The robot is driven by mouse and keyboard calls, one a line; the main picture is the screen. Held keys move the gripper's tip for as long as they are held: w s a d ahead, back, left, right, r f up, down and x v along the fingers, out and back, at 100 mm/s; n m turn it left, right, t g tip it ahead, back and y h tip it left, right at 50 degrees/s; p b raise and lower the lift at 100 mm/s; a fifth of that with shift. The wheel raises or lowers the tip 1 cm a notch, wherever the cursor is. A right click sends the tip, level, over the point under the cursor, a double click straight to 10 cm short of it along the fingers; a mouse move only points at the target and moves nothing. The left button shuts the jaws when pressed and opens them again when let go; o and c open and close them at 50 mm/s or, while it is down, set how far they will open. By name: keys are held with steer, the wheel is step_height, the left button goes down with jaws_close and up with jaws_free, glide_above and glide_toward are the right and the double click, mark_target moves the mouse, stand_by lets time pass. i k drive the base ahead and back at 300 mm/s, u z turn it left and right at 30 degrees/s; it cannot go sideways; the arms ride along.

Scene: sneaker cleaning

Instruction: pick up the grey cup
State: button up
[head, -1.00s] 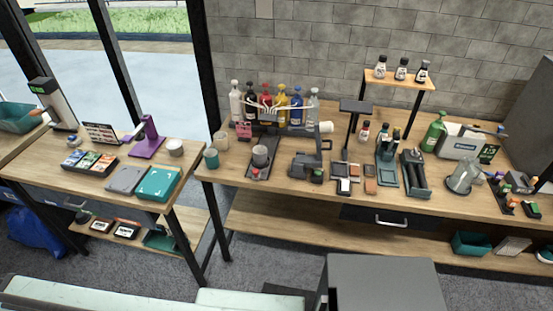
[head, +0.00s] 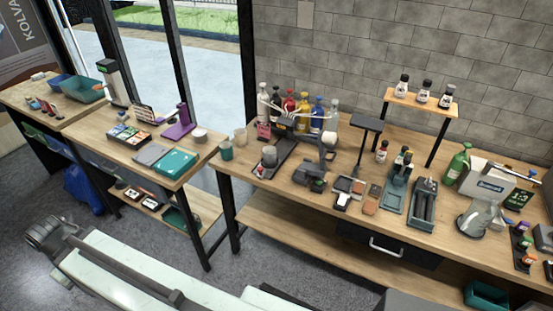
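The grey cup (head: 270,156) stands upright on a dark tray (head: 286,147) near the left end of the long wooden table, with a small red-topped item just in front of it. A teal cup (head: 226,150) and a beige cup (head: 240,137) stand to its left, apart from it. A black device (head: 311,177) stands to its right. Several coloured bottles are behind it. I cannot make out my gripper in the head view, and nothing is seen touching the grey cup.
The long table (head: 262,194) carries a small wooden riser (head: 421,98), a green bottle (head: 457,161) and several tools. A lower table at left holds a teal box (head: 175,161) and a purple stand (head: 182,122). A pale, long object (head: 125,265) crosses the lower left foreground.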

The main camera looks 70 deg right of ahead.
mark_target(268, 152)
steer(key=z, duration=0.25)
steer(key=i, duration=1)
